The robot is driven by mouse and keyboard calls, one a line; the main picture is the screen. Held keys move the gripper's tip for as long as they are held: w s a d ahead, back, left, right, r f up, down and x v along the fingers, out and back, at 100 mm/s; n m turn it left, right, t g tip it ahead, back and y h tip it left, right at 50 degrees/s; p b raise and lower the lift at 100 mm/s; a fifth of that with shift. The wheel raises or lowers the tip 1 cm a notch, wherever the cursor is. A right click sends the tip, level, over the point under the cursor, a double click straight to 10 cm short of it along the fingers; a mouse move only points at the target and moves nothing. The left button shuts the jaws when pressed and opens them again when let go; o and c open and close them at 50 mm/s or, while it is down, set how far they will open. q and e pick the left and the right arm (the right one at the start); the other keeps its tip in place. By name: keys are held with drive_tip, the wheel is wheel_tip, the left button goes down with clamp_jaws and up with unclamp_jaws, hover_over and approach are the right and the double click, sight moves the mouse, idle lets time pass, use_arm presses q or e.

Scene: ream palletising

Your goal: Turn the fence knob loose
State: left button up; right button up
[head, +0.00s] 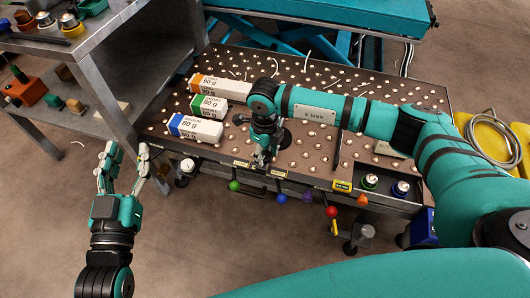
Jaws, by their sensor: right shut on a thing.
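My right gripper (262,157) reaches down to the front edge of the ball-studded table (305,160), just right of the paper reams. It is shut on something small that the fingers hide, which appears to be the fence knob. I cannot tell how far the knob is turned. A dark upright bar (345,122), possibly part of a fence, stands on the table to the right of the gripper. My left gripper (124,168) is open and empty over the floor, left of the table and apart from it.
Reams with orange (220,87), green (208,105) and blue (195,129) ends lie on the table's left. Coloured handles, including a green ball (234,186) and a red ball (331,211), hang at the front edge. A grey shelf (105,85) stands close on the left.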

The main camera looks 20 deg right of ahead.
sight(265, 155)
use_arm(q)
drive_tip(key=shift+r, duration=0.2)
use_arm(e)
drive_tip(key=shift+n, duration=0.5)
use_arm(q)
drive_tip(key=shift+d, duration=0.1)
drive_tip(key=shift+r, duration=0.1)
use_arm(e)
drive_tip(key=o, duration=1.2)
drive_tip(key=shift+c, duration=0.2)
wheel_tip(265, 155, up, 12)
use_arm(q)
drive_tip(key=shift+s, duration=0.1)
